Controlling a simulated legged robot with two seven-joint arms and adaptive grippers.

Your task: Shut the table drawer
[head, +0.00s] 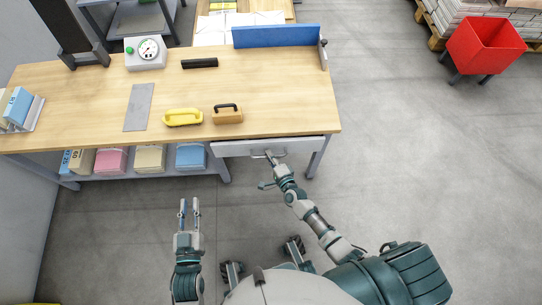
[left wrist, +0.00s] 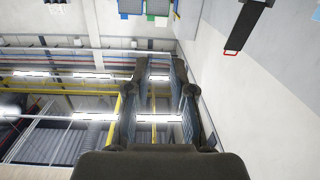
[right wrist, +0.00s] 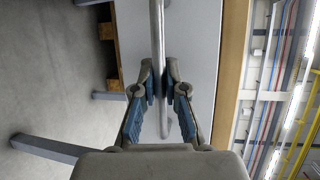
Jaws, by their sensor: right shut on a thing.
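The table drawer (head: 235,148) has a light grey front under the right end of the wooden table's front edge. I see no clear gap between it and the tabletop, but cannot tell whether it is fully flush. My right gripper (head: 270,157) is at the drawer's bar handle (right wrist: 157,45). In the right wrist view my right gripper (right wrist: 160,90) has its fingers closed on the bar, with the grey drawer panel behind. My left gripper (head: 189,206) is open and empty above the floor in front of the table; its fingers stand apart in the left wrist view (left wrist: 160,75).
A red bin (head: 485,45) stands right; floor between is clear.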

